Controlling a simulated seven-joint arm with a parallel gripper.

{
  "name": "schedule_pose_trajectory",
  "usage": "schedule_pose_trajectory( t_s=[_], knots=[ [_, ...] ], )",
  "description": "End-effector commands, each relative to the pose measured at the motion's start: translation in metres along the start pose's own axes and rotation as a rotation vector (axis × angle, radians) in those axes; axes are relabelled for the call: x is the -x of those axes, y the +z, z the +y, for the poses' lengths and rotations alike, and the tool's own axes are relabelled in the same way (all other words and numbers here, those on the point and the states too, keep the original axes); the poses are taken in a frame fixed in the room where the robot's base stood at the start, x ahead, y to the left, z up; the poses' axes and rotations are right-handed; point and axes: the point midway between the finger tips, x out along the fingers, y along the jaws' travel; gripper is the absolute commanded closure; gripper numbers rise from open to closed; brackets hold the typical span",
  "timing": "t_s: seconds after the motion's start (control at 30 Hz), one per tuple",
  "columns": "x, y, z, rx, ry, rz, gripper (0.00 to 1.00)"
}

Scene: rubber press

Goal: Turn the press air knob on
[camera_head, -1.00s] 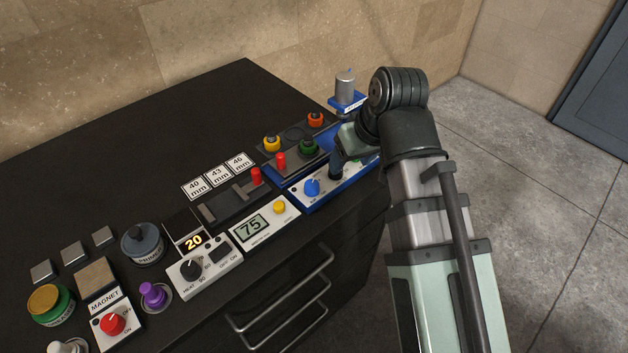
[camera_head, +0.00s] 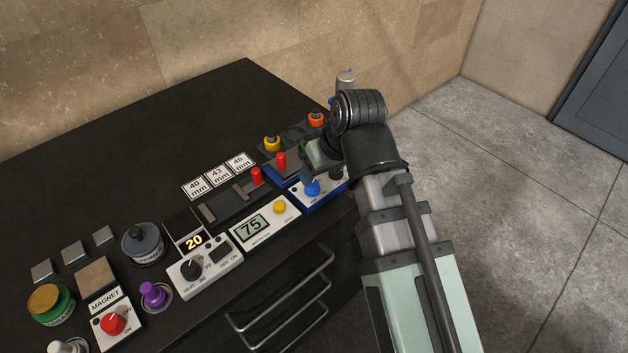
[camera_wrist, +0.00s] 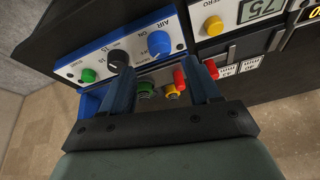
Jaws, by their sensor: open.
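The blue air knob (camera_wrist: 158,43) stands on a white panel with a blue frame (camera_wrist: 188,22); AIR and ON are printed beside it in the wrist view. In the head view the knob (camera_head: 312,189) shows just below my gripper (camera_head: 308,174). My gripper (camera_wrist: 160,76) is open and empty. In the wrist view the knob lies beyond the fingertips, across the gap between them, and appears apart from them. Which way the knob points is not clear.
A black knob (camera_wrist: 118,59) and a green button (camera_wrist: 88,75) sit beside the air knob on the same panel. Red, yellow and green parts stand behind the panel.

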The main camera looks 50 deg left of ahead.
Motion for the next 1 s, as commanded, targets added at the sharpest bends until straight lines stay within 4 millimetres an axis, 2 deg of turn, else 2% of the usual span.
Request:
schedule_pose_trajectory(
  t_s=[0.2, 0.5, 0.7, 1.0],
  knots=[
    [-0.028, 0.001, 0.000, 0.000, 0.000, -0.002, 0.38],
    [-0.057, 0.000, 0.000, 0.000, 0.000, -0.001, 0.38],
    [-0.064, 0.000, 0.000, 0.000, 0.000, -0.001, 0.38],
    [-0.065, 0.000, 0.000, 0.000, 0.000, 0.000, 0.38]
  ],
)
